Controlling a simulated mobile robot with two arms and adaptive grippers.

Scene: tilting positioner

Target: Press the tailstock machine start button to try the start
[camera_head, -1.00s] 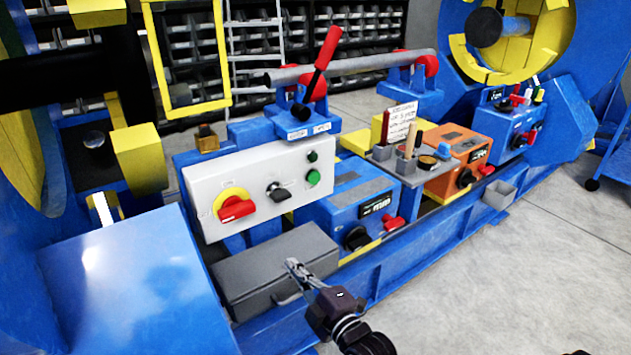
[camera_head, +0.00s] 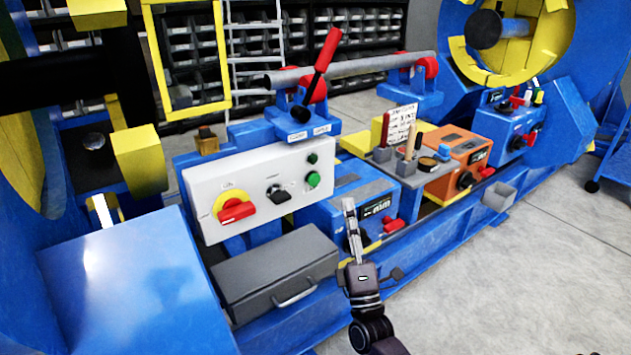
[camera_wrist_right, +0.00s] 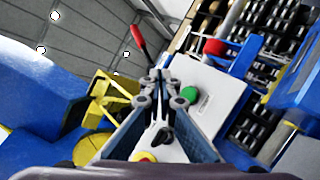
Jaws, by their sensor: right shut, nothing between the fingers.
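A white control panel (camera_head: 254,200) hangs on the blue frame. It bears a green button (camera_head: 313,179), a small dark green lamp or button (camera_head: 313,158) above it, a black selector (camera_head: 278,192) and a red rotary switch (camera_head: 236,209) on a yellow disc. My right gripper (camera_head: 348,204) is shut and empty, pointing up, below and right of the green button and apart from it in the picture. In the wrist view the shut fingertips (camera_wrist_right: 160,76) appear just left of the green button (camera_wrist_right: 189,95), over the white panel (camera_wrist_right: 208,92). My left gripper is out of view.
A grey toolbox (camera_head: 272,272) lies below the panel. A blue box (camera_head: 348,196) with a label and an orange box (camera_head: 457,158) stand to the right. A red-handled lever (camera_head: 326,50) rises above the panel. Open floor (camera_head: 500,290) lies at the right front.

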